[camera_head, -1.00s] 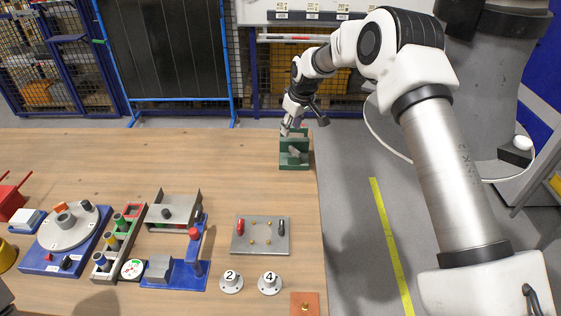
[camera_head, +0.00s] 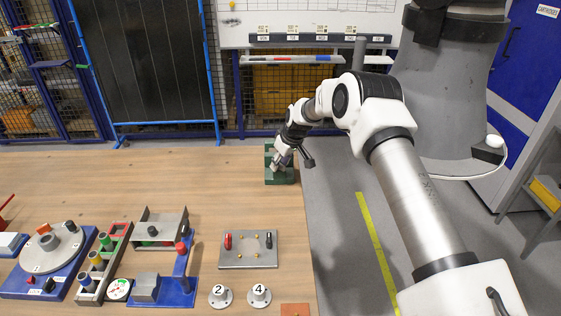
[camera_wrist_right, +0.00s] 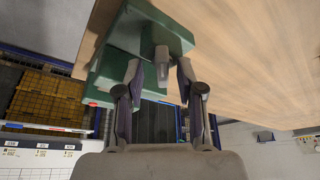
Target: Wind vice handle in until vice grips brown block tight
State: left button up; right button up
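The green vice (camera_head: 279,178) stands near the far right edge of the wooden table. It also shows in the right wrist view (camera_wrist_right: 130,65). A short grey rod end (camera_wrist_right: 162,62), apparently part of the vice handle, sticks out from the green body in that view. My right gripper (camera_wrist_right: 160,72) is open, its fingertips on either side of the grey end with small gaps. In the head view, my right gripper (camera_head: 280,157) is close over the vice and hides part of it. I cannot make out the brown block. My left gripper is not in view.
A grey plate with red and black handles (camera_head: 248,250) lies nearer on the table. Round pieces marked 2 (camera_head: 220,296) and 4 (camera_head: 259,295) are in front of it. A blue-based rotary jig (camera_head: 45,262) stands at left. The table left of the vice is clear.

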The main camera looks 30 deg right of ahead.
jog(key=shift+s+a+r, duration=0.15)
jog(key=shift+r, duration=0.1)
grip_shut()
jog(key=shift+r+m+h+p, duration=0.25)
jog(key=shift+m+p, duration=0.45)
jog(key=shift+p, duration=0.5)
jog(key=m+h+p, duration=0.1)
jog(key=m+p, duration=0.2)
jog(key=p, duration=0.1)
jog(key=shift+a, duration=0.15)
jog(key=shift+m+h+p, duration=0.25)
jog(key=shift+m+p, duration=0.25)
jog(key=shift+f+m+h, duration=0.2)
jog(key=shift+m+h, duration=0.1)
jog(key=shift+m, duration=0.5)
jog(key=shift+f+m+g+h, duration=0.1)
jog(key=shift+m+g+h, duration=0.4)
jog(key=shift+m, duration=0.9)
